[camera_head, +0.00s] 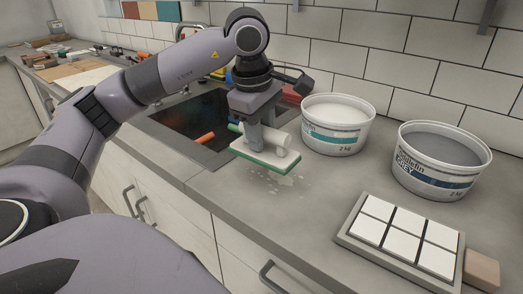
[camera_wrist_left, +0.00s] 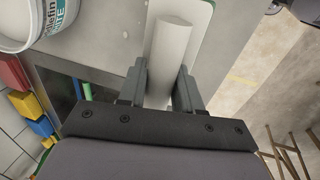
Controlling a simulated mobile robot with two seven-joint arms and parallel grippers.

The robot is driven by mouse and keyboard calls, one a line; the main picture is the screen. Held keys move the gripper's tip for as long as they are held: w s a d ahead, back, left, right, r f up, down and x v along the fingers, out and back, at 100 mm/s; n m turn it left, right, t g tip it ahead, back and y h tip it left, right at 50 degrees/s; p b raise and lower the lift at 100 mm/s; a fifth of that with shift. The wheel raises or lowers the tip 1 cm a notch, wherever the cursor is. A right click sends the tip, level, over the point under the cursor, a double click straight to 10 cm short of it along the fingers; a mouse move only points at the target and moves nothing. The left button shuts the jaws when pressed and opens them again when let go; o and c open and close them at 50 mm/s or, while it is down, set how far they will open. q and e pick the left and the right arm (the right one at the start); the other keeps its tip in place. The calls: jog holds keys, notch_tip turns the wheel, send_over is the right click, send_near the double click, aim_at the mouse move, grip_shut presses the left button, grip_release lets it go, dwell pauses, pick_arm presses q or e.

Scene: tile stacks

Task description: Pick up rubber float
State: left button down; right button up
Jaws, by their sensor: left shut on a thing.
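The rubber float has a white back with a green edge layer (camera_head: 262,161) and a pale round handle. In the head view it is in front of the white grout tub, near the sink's right edge. My left gripper (camera_head: 268,143) is above it, with its fingers around the handle. In the left wrist view the pale handle (camera_wrist_left: 174,50) runs between the two fingers of my left gripper (camera_wrist_left: 160,88), and part of the float's plate (camera_wrist_left: 205,25) shows beyond. Whether the float touches the counter is hard to tell. My right gripper is not in view.
A tub of white grout (camera_head: 337,124) and a tub of grey grout (camera_head: 440,160) stand on the counter to the right. A tile board (camera_head: 350,240) with several white tiles and a tan block (camera_head: 482,270) lie at front right. The dark sink (camera_head: 180,125) is left.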

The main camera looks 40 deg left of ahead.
aim_at(262, 126)
pick_arm(q)
notch_tip(262, 126, up, 14)
jog(key=p, duration=0.4)
jog(key=shift+f+p, duration=0.25)
jog(key=shift+p, duration=0.05)
jog(key=c, duration=1.3)
grip_release()
jog(key=c, duration=0.4)
